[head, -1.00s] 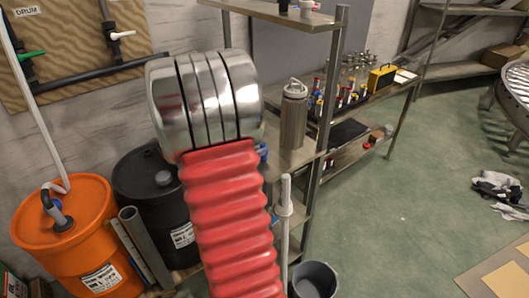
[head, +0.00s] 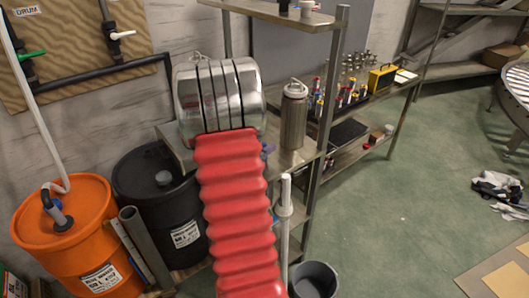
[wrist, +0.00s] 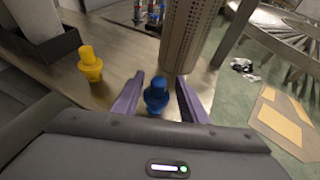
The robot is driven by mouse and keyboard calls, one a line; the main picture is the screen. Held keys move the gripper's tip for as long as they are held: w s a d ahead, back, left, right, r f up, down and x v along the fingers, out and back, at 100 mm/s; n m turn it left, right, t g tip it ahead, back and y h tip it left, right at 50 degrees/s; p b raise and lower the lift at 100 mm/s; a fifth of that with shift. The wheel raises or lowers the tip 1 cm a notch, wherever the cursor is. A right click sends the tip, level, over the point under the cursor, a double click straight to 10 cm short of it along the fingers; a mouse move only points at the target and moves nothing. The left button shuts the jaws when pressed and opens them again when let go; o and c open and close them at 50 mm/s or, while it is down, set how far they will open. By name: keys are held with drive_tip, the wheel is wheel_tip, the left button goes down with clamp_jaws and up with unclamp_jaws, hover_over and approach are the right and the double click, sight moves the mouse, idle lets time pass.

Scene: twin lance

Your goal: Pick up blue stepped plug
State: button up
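The blue stepped plug (wrist: 157,95) stands upright on the shelf board in the wrist view. It shows between the two purple fingers of my gripper (wrist: 159,84). The gripper is open, with a gap visible on the plug's right side; on the left the finger looks very close to it, and I cannot tell whether they touch. In the head view my arm hides most of the gripper and the plug; only a small bluish-purple bit shows beside the arm.
A yellow stepped plug (wrist: 90,63) stands left of my gripper. A tall perforated metal canister (wrist: 189,35) stands just beyond the blue plug; the head view shows it upright on the shelf (head: 309,153). A dark tray (wrist: 45,50) lies at far left. Shelf posts rise at right.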

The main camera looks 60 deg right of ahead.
drive_tip(key=x, duration=0.4)
drive_tip(key=shift+d+f, duration=0.25)
drive_tip(key=shift+d, duration=0.1)
clamp_jaws()
idle(0.5)
